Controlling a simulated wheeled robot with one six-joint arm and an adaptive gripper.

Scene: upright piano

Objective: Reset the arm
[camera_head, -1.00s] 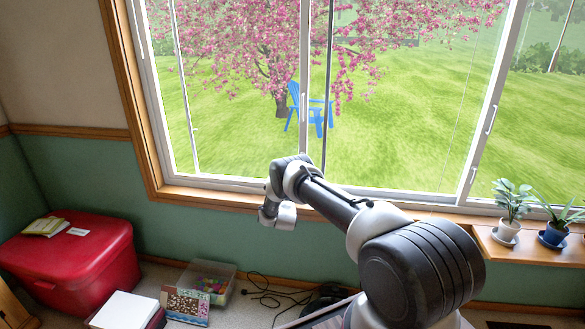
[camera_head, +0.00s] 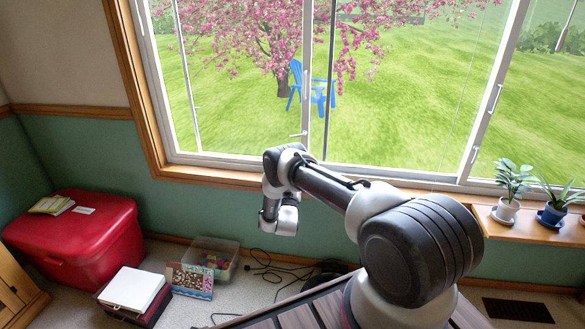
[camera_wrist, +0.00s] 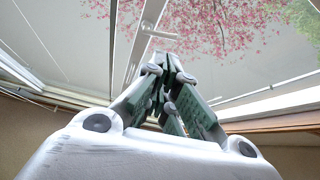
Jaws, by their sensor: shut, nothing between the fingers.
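My arm reaches out in front of the window in the head view, and its wrist end hangs down before the green wall. My gripper (camera_wrist: 172,66) shows in the wrist view with its fingers drawn together and nothing between them. Beyond the fingertips are the white window frame (camera_wrist: 130,50) and pink blossom outside. In the head view the fingers cannot be made out.
A red chest (camera_head: 75,240) stands at the left, with a white-topped box (camera_head: 133,288) and a clear plastic bin (camera_head: 212,256) on the floor. Potted plants (camera_head: 508,208) stand on the sill at right. Cables (camera_head: 268,268) lie below the arm.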

